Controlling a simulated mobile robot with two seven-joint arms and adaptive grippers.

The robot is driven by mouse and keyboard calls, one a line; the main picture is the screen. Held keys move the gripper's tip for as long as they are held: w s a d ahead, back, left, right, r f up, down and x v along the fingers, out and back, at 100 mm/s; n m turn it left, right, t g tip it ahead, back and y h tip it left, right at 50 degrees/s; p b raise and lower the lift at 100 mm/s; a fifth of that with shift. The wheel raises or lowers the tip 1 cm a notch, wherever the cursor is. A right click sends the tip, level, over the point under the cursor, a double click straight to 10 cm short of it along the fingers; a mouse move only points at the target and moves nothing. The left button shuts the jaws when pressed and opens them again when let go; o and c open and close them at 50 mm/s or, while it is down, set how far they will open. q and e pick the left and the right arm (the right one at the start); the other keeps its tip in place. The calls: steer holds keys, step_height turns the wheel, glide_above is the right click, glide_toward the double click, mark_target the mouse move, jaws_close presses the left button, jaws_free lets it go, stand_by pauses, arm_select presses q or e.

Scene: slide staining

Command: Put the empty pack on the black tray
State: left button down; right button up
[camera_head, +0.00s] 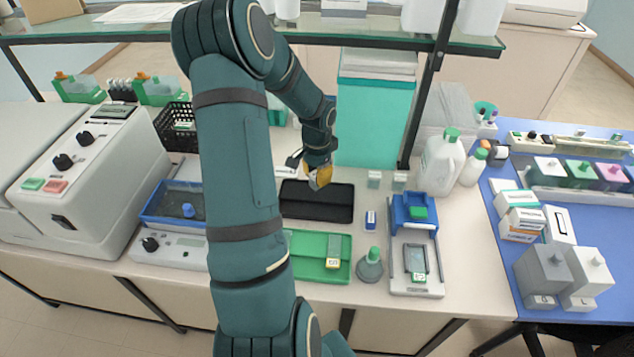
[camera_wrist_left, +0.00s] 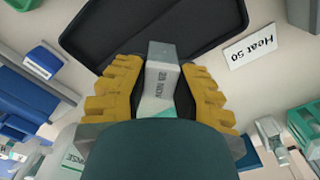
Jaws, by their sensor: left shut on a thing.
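The black tray (camera_head: 335,212) lies on the bench behind the green tray. It also shows in the wrist view (camera_wrist_left: 215,22), filling much of the upper part. My left gripper (camera_head: 319,180), with yellow finger pads, is over the back part of the black tray in the head view. In the wrist view my left gripper (camera_wrist_left: 158,95) is shut on the pack (camera_wrist_left: 163,60), a small grey-white box with dark lettering and a teal band. The pack's far end overlaps the tray in the picture; I cannot tell whether it touches. My right gripper is not in view.
A green tray (camera_head: 300,270) is in front of the black tray. A small blue-and-white item (camera_head: 370,220) and a grey stand (camera_head: 369,267) are to the right. A "Heat 50" label (camera_wrist_left: 250,47) lies near the black tray. A glass shelf (camera_head: 380,32) crosses above.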

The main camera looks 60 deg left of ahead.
arm_select(q)
steer(key=shift+f, duration=1.4)
steer(key=shift+f+b, duration=0.2)
steer(key=shift+b, duration=0.1)
steer(key=c, duration=0.9)
jaws_free()
steer(key=shift+o, duration=0.2)
steer(key=shift+r, duration=0.15)
steer(key=shift+r, duration=0.25)
step_height(320, 180, up, 12)
steer(key=shift+f+p, duration=0.15)
steer(key=shift+p, duration=0.75)
